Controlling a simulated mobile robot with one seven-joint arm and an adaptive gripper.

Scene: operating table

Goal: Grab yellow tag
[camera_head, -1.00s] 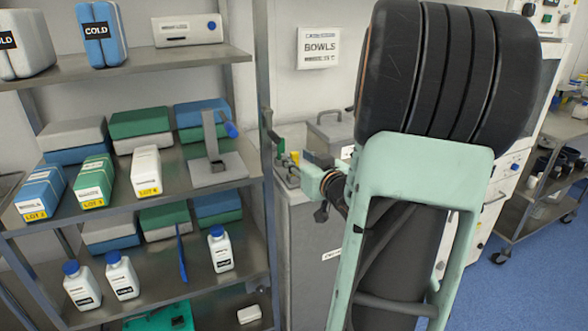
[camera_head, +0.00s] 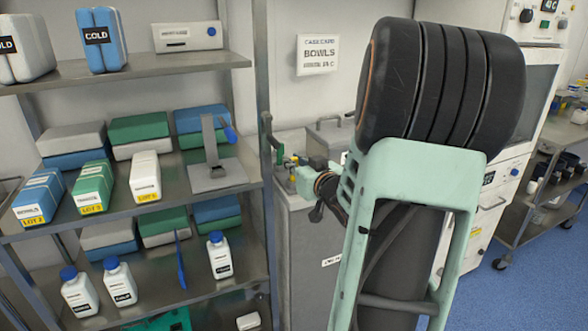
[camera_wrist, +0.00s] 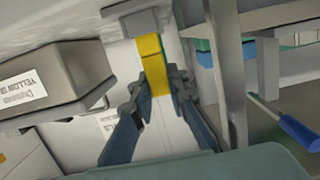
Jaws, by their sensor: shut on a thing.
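The yellow tag (camera_wrist: 153,62) is a narrow upright strip in the upper middle of the wrist view, below a grey block. My gripper (camera_wrist: 163,84) has its two dark fingers on either side of the tag's lower part, closed on it. The tag's lower end is partly hidden between the fingers. In the head view my gripper is small and largely hidden beside the bench, left of my arm, and the tag is not clear there.
A grey box (camera_wrist: 60,78) with a white label stands close on the left in the wrist view. A metal post (camera_wrist: 232,80) and a blue handle (camera_wrist: 298,131) are on the right. In the head view, a loaded shelf rack (camera_head: 245,178) stands left of the grey cabinet (camera_head: 310,255).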

